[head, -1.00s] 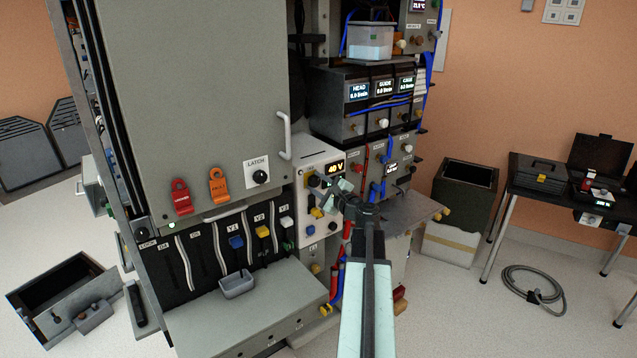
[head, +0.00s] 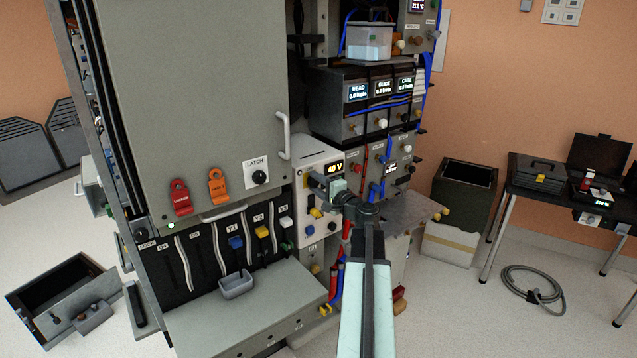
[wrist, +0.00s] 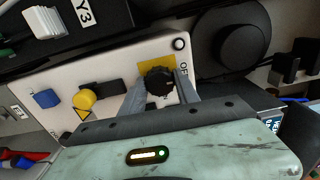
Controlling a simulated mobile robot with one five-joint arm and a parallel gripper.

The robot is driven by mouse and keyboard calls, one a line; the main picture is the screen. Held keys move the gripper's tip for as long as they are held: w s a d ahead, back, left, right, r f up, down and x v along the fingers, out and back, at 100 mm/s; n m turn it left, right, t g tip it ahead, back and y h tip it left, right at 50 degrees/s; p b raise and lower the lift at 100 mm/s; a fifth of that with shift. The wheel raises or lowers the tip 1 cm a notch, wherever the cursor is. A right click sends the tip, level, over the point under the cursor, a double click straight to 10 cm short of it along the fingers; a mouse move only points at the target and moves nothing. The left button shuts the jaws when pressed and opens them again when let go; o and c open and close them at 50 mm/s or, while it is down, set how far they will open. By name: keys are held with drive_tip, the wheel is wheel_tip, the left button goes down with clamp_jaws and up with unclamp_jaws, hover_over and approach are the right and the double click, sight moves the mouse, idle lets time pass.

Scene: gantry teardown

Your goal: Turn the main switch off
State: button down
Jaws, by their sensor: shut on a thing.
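The main switch is a black knob on a yellow plate (wrist: 159,80) with "OFF" lettering beside it in the wrist view. It sits on the white panel (head: 311,163) under the "40 V" display (head: 335,167) in the head view. My gripper (wrist: 161,92) has one finger on each side of the knob and is shut on it. In the head view, my gripper (head: 321,184) is up against the panel and partly covers the switch. The exact angle of the knob's pointer is hard to tell.
Close by on the panel are a yellow knob (wrist: 84,99) and a blue button (wrist: 47,98). The large grey door (head: 200,90) with its LATCH knob (head: 260,177) is to the left. A grey ledge (head: 245,310) lies below. Red and blue hoses run near my arm.

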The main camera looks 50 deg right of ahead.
drive_tip(key=shift+a+f, duration=0.1)
idle(0.4)
drive_tip(key=c, duration=0.9)
unclamp_jaws()
drive_tip(key=s+a, duration=0.1)
drive_tip(key=s, duration=0.6)
drive_tip(key=shift+s, duration=0.4)
drive_tip(key=shift+a, duration=0.1)
